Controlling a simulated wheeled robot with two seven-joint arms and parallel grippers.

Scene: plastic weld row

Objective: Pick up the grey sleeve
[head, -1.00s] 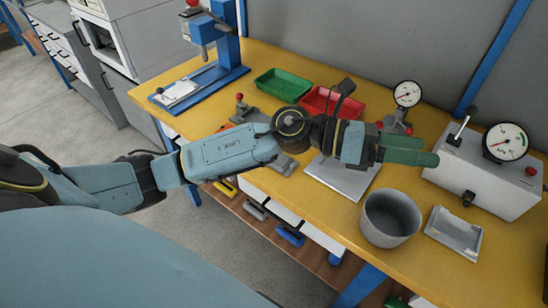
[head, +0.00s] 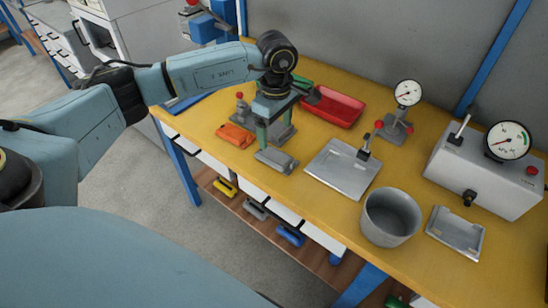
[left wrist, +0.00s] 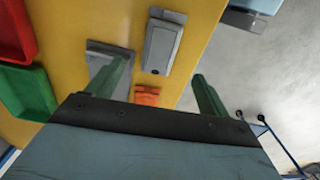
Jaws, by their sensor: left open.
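A grey, elongated piece that looks like the grey sleeve (head: 275,160) lies on the yellow bench near its front edge. My left gripper (head: 274,140) points down close to it, its green fingers apart and nothing between them. In the left wrist view the sleeve (left wrist: 163,42) shows ahead of the gap between my fingertips (left wrist: 160,70), nearer the left finger. I cannot tell the exact height of the fingertips above the bench. My right gripper is not in view.
An orange piece (head: 236,135) lies left of the sleeve, and a grey fixture stands just behind my fingers. A flat grey plate (head: 342,168), a red tray (head: 333,106), a grey pot (head: 390,217) and a gauge box (head: 484,170) stand to the right. Similar coloured pieces lie on the lower shelf.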

